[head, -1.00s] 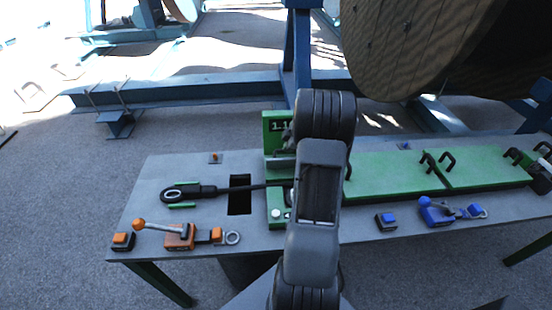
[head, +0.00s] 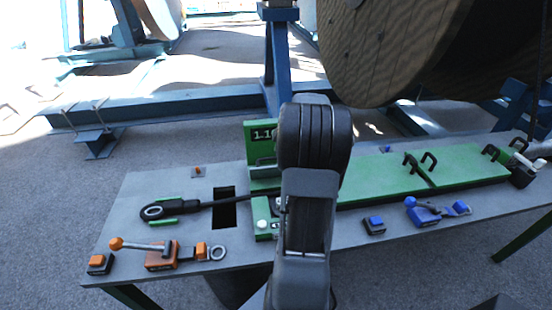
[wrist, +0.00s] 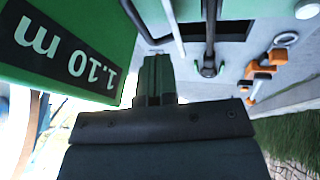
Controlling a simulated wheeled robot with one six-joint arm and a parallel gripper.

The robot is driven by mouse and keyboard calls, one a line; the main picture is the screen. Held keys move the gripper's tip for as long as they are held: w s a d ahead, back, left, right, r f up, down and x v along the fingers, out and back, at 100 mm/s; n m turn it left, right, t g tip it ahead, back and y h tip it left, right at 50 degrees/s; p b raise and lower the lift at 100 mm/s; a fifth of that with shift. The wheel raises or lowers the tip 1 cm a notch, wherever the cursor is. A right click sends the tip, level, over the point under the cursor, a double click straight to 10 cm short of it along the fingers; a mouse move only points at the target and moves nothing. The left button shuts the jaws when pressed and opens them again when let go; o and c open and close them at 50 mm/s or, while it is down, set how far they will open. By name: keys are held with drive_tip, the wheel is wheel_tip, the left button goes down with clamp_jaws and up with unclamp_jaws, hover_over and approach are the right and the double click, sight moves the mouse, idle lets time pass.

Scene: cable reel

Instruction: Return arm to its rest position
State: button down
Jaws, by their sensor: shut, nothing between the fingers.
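My arm stands in the middle of the head view, in front of the work table (head: 130,215). Its links hide my gripper there. In the wrist view my gripper (wrist: 155,62) is shut with nothing between its fingers. That block (head: 259,135) also shows just left of my arm in the head view. I cannot tell whether the fingers touch anything.
A black cable with an eye end (head: 160,211) lies across the table's left part, by a dark rectangular opening (head: 224,207). An orange lever clamp (head: 161,255) is at front left, a blue one (head: 424,211) at right. A large wooden reel (head: 385,50) stands behind.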

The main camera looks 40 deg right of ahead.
drive_tip(key=v, duration=0.6)
drive_tip(key=shift+w+r, duration=0.15)
drive_tip(key=shift+w, duration=0.15)
drive_tip(key=s+a+m, duration=0.3)
drive_tip(key=a, duration=0.8)
drive_tip(key=s+a+m+h, duration=0.1)
drive_tip(key=s+a+m, duration=0.2)
drive_tip(key=a, duration=0.8)
drive_tip(key=s+a+f+m+g, duration=0.1)
drive_tip(key=s+a+m, duration=0.2)
drive_tip(key=a, duration=0.8)
drive_tip(key=shift+s+m, duration=0.4)
drive_tip(key=shift+s, duration=0.1)
